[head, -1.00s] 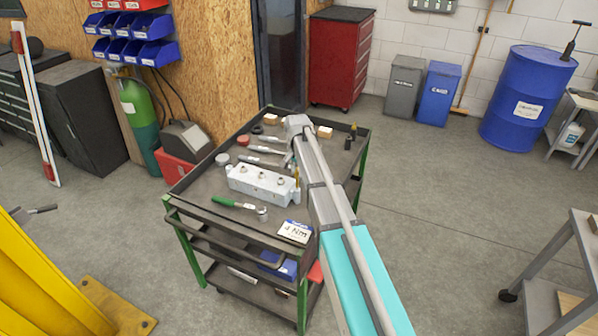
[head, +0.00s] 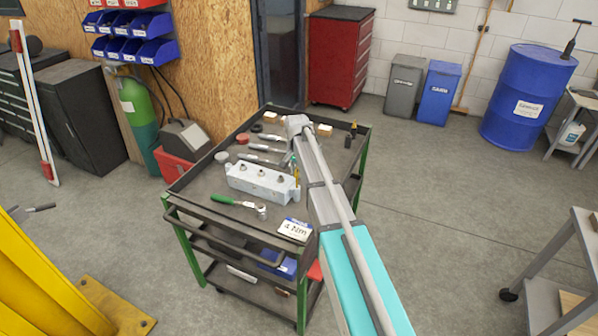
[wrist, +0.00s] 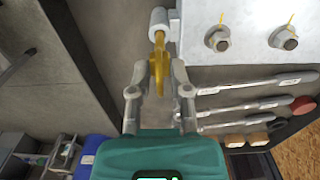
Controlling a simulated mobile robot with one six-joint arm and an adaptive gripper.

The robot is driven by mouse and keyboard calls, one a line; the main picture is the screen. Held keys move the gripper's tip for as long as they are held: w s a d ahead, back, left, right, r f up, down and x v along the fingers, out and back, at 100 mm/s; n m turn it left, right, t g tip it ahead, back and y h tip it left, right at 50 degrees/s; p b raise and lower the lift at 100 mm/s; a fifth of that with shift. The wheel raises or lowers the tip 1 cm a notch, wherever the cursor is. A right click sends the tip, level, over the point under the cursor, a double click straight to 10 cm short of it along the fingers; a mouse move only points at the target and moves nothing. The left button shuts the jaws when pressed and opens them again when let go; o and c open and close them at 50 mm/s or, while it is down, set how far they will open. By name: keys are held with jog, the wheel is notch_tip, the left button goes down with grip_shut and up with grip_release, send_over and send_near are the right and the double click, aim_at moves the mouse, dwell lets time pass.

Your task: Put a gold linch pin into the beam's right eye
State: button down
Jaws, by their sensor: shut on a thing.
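The pale grey beam (head: 262,183) lies on the cart top, with several bolts along its upper face. In the wrist view the beam (wrist: 245,50) fills the upper right, and a grey cylindrical boss (wrist: 158,24) sticks out at its end. My gripper (wrist: 167,70) is shut on a gold linch pin (wrist: 159,43) just below this boss. The pin's far end meets or overlaps the boss in the picture; I cannot tell whether it is inside a hole. In the head view the gold pin (head: 297,175) shows beside the beam's right end. My arm partly hides the gripper there.
The dark cart (head: 195,190) also carries a green-handled ratchet (head: 235,203), a white "4 Nm" card (head: 295,229), several wrenches, a red round thing (head: 243,138) and small boxes. Wrenches (wrist: 255,85) lie close beside the beam. Open floor surrounds the cart's right side.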

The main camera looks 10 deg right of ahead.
aim_at(297, 187)
jog(key=shift+f+b, duration=2.25)
jog(key=shift+f, duration=0.05)
jog(key=shift+c, duration=2.4)
grip_release()
jog(key=shift+r, duration=0.1)
